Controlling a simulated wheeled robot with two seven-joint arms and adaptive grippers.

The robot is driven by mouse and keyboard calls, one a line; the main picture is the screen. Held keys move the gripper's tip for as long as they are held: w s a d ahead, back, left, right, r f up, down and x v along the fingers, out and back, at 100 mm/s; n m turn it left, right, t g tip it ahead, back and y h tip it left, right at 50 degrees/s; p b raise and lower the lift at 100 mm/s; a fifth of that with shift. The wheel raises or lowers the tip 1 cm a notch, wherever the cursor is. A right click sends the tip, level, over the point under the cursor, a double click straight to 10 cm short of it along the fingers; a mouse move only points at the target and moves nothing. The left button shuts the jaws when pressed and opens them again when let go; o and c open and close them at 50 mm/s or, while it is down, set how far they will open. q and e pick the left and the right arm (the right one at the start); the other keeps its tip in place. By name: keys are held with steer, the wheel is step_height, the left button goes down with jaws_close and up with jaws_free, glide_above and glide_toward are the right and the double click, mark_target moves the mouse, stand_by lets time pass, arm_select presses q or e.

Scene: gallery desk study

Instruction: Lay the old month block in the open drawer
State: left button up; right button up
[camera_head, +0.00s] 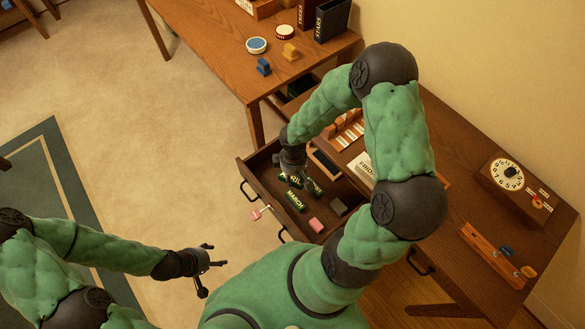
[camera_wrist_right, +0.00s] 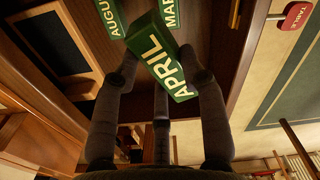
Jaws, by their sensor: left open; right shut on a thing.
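My right gripper (camera_head: 293,174) is shut on a green month block lettered APRIL (camera_wrist_right: 166,62), over the open drawer (camera_head: 252,166). In the head view only the block's end letters (camera_head: 296,182) show past the fingers. In the right wrist view it is tilted between the fingers (camera_wrist_right: 165,85). A MARCH block (camera_head: 295,200) and an AUGUST block (camera_head: 315,187) lie in the drawer close by; both also show in the right wrist view, partly cut off. I cannot tell whether APRIL touches them or the drawer floor. My left gripper (camera_head: 214,257) is open and empty, away from the drawer.
The drawer also holds a pink block (camera_head: 317,225) and a dark grey block (camera_head: 337,207). A key with a pink tag (camera_head: 258,214) is at its front. A rotary dial box (camera_head: 508,175) and wooden rack (camera_head: 497,255) stand on the desk. My right arm hides part of the desktop.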

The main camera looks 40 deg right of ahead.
steer(key=w+f+b, duration=0.1)
steer(key=w+f, duration=0.1)
steer(key=w, duration=0.1)
steer(key=w+d+f+b, duration=0.1)
steer(key=w+f, duration=0.2)
steer(key=w, duration=0.1)
steer(key=w+d+f, duration=0.1)
steer(key=w+f, duration=0.2)
steer(key=shift+w+d+f+b, duration=0.1)
steer(key=shift+w+f+b, duration=0.1)
steer(key=shift+w+b, duration=0.2)
steer(key=shift+w+f+b, duration=0.1)
steer(key=shift+f+b, duration=0.7)
steer(key=shift+f, duration=0.9)
steer(key=shift+f, duration=0.2)
steer(key=o, duration=1.2)
steer(key=shift+c, duration=0.2)
steer(key=shift+r, duration=0.15)
